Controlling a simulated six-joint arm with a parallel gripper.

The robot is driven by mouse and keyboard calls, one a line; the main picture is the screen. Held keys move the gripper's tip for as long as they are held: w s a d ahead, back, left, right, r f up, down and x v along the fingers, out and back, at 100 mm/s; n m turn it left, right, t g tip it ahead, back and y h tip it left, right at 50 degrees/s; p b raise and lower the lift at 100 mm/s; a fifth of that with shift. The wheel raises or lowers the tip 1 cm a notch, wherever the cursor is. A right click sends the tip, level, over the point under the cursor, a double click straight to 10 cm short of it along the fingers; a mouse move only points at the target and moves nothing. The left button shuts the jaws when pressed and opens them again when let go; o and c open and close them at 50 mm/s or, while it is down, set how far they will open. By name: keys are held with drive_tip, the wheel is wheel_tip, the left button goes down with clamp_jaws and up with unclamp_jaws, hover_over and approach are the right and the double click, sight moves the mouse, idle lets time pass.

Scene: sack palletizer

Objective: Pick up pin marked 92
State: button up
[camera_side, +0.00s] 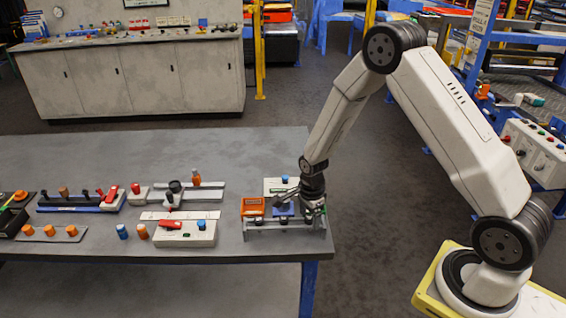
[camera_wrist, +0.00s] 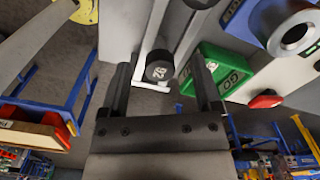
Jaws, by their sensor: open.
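The pin marked 92 (camera_wrist: 159,72) is a dark round-ended pin with white digits, seen upside down in the wrist view. It sits at a pale metal rail or rack (camera_wrist: 146,50). My gripper (camera_wrist: 160,64) is open, with one dark finger on each side of the pin's end. Gaps show between the fingers and the pin; I cannot tell how deep the fingers reach around it. In the side view my gripper (camera_side: 312,200) is low over the right end of the grey table, at a small grey rack (camera_side: 285,231) with dark round ends. Which of them is 92 cannot be read there.
In the wrist view a green block with white lettering (camera_wrist: 224,68) is close beside the right finger, with a red button (camera_wrist: 265,99) beyond it. The table (camera_side: 130,280) carries other fixtures further left.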

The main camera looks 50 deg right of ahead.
clamp_jaws()
idle(0.3)
drive_tip(key=shift+r, duration=0.2)
drive_tip(key=shift+r, duration=0.4)
drive_tip(key=s+a+r, duration=0.1)
drive_tip(key=s+r, duration=1.1)
drive_tip(key=s, duration=0.2)
drive_tip(key=shift+a, duration=0.4)
drive_tip(key=shift+w, duration=0.2)
